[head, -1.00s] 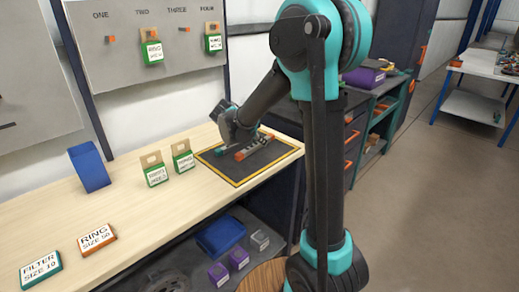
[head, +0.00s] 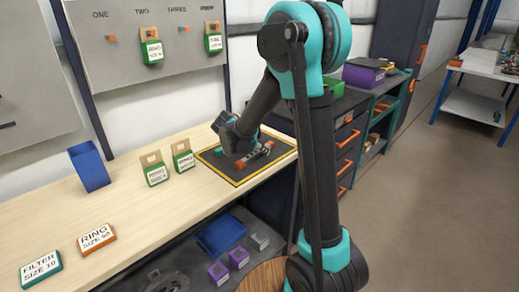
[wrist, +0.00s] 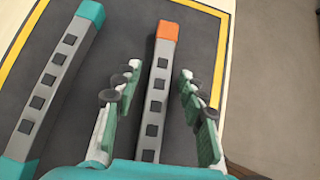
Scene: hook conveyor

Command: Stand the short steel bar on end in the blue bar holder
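A grey steel bar with orange ends (wrist: 156,95) lies on the dark mat; in the head view the bar (head: 262,152) is partly behind my gripper. A second grey bar with teal ends (wrist: 55,85) lies to its left. Which bar is shorter is hard to tell; the near end of the orange one is hidden in the wrist view. My gripper (wrist: 160,71) is open, with one finger on each side of the orange-ended bar and gaps visible on both sides. The blue bar holder (head: 91,168) stands at the left on the wooden bench, apparently empty.
The dark mat (head: 236,180) has a yellow border. Two green-and-white labelled tags (head: 155,172) stand between holder and mat. Filter (head: 41,268) and ring (head: 96,238) signs lie at the front left. A grey panel with pegs (head: 150,25) rises behind the bench.

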